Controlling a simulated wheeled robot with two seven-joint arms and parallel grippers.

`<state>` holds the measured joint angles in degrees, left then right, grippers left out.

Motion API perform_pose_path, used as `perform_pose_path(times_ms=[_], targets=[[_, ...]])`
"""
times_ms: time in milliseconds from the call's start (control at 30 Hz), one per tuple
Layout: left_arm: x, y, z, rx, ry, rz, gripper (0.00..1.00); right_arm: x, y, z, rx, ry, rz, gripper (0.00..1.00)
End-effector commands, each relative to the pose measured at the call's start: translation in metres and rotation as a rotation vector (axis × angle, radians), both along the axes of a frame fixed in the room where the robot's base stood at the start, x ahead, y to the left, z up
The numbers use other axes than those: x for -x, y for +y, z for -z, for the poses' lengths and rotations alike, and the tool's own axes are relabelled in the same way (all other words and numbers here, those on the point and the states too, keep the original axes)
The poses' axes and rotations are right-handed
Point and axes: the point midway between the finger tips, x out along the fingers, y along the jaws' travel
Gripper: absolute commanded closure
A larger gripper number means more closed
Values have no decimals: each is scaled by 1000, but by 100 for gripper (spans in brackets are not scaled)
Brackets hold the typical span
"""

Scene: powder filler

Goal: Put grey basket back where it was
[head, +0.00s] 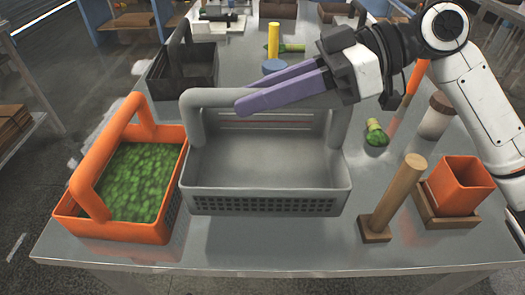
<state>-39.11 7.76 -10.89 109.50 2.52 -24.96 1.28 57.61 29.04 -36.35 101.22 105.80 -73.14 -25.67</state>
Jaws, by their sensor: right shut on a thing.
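The grey basket (265,190) is in the middle of the head view, above or on the front part of the metal table. It looks empty and upright. Its handle (208,97) arches over the back of its opening. My right gripper (243,104), with purple fingers, reaches in from the upper right and is shut on the handle. The fingers hide part of the handle. A shadow lies below the basket's front; I cannot tell for sure whether its base touches the table. My left gripper is not in view.
An orange basket (172,212) with green contents stands close on the left. A dark basket (183,72) is behind. A wooden post (394,195), an orange cup (459,185), a jar (437,117) and a green item (376,133) stand on the right. The table's front edge (260,268) is clear.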

Motion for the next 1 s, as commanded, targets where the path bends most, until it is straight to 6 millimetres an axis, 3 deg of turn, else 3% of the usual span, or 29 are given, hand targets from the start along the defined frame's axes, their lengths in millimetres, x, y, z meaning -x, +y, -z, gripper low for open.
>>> perform_pose_path(times_ms=[100, 533, 933, 967, 1000], targets=[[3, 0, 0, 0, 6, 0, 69, 1, 0, 21, -2, 1, 0, 100], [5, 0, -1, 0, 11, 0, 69, 0, 0, 67, -2, 1, 1, 100], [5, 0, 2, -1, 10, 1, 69, 0, 0, 74, -3, -3, 0, 100], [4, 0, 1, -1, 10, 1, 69, 0, 0, 74, -1, -2, 0, 74], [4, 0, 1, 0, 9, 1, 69, 0, 0, 74, 0, -2, 0, 67]])
